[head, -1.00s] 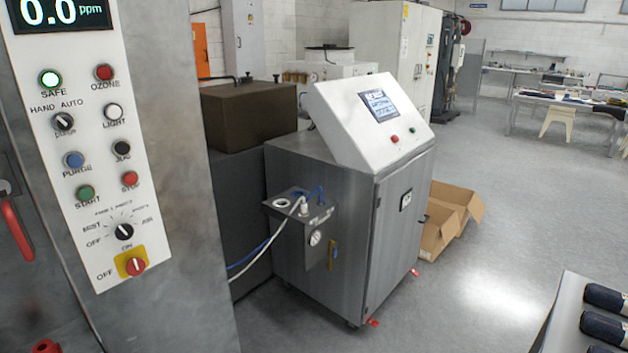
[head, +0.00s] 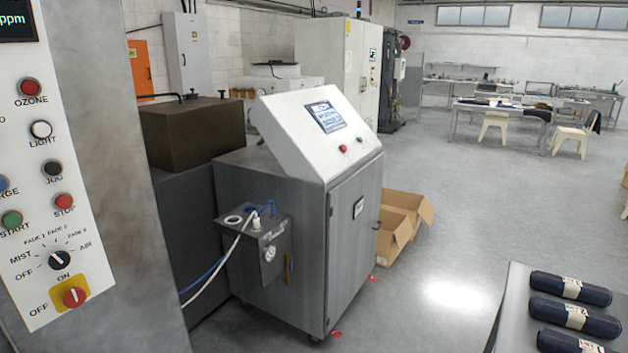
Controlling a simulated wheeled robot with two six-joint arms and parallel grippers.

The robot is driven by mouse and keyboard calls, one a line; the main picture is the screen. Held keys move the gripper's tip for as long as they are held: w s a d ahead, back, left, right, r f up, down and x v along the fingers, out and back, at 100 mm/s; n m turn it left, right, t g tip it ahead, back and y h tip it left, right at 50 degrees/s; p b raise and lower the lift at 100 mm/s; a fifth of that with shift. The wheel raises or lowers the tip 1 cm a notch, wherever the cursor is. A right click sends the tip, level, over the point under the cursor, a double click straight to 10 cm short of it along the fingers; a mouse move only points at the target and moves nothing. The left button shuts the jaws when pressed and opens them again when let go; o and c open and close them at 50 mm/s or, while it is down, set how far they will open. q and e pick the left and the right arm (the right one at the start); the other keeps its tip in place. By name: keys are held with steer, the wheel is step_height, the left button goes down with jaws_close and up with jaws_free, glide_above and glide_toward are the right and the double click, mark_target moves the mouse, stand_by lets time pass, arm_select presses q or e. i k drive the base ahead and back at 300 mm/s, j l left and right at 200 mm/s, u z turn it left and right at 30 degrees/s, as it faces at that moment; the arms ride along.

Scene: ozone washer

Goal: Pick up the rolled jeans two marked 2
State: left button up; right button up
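Several rolled jeans, dark navy with pale paper bands, lie side by side on a grey table (head: 513,292) at the lower right of the head view. The band of the middle roll (head: 552,309) seems to carry a 2, though the print is small. The far roll (head: 549,280) lies behind it, and its band seems to read 1. A nearer roll (head: 553,341) is partly cut off by the bottom edge; its mark is hard to read. Neither of my grippers is in view.
A washer control panel (head: 55,180) stands close on the left. A grey steel cabinet (head: 290,230) with a sloped screen stands mid-left, with open cardboard boxes (head: 399,215) behind it. Clear floor lies between the cabinet and the table.

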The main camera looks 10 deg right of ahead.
mark_target(572, 317)
steer(key=z, duration=1.8)
